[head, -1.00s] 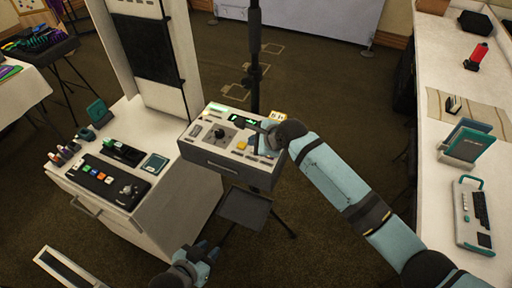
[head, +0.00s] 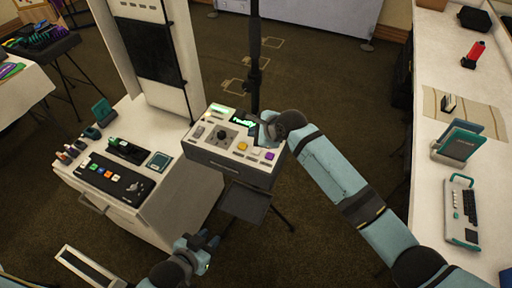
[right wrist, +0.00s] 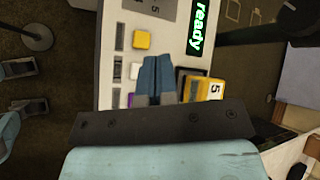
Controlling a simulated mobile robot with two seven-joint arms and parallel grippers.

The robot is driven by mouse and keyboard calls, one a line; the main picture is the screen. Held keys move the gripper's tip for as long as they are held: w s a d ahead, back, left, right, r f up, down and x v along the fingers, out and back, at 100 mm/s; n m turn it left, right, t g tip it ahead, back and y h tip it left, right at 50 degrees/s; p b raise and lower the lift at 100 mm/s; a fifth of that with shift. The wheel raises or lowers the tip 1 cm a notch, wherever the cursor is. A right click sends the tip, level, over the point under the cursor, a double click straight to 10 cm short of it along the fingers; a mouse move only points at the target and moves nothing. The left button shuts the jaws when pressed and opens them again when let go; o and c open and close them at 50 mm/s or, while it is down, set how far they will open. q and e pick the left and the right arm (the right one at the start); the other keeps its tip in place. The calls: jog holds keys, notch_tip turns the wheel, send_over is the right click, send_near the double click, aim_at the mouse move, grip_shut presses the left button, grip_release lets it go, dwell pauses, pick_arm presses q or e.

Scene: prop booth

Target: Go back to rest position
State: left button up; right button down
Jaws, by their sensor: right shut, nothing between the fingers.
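My right gripper (head: 254,130) is over the right part of a white control box on a stand (head: 196,148).
A green display (right wrist: 200,27) on the box reads "ready". A white cabinet (head: 165,208) with a black button panel (head: 108,177) stands left. A long white counter (head: 429,115) with a keypad device (head: 461,211) runs along the right. Dark carpet (head: 335,95) lies between.

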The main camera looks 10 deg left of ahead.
pick_arm(q)
jog(key=shift+s+f, duration=0.1)
jog(key=shift+f, duration=0.2)
jog(key=shift+r, duration=0.1)
pick_arm(e)
jog(key=shift+f, duration=0.1)
jog(key=s+d+n+h, duration=0.8)
jog(key=s+d+n, duration=0.9)
jog(key=s+d, duration=2.05)
pick_arm(q)
jog(key=shift+s+a+f+n+y, duration=0.1)
jog(key=shift+a+f+n+y, duration=0.3)
jog(key=shift+f, duration=0.4)
pick_arm(e)
jog(key=w+a+f+t+y, duration=0.1)
jog(key=w+a+f+t, duration=0.1)
jog(key=f, duration=0.5)
jog(key=w+a+f+t+y, duration=0.1)
jog(key=w+a+f+t, duration=0.1)
jog(key=w+f+t, duration=0.2)
jog(key=shift+w+a+f+y, duration=0.15)
jog(key=shift+w+f+y, duration=0.25)
jog(key=shift+w+f, duration=1.15)
jog(key=shift+s+f, duration=0.5)
jog(key=shift+s, duration=0.05)
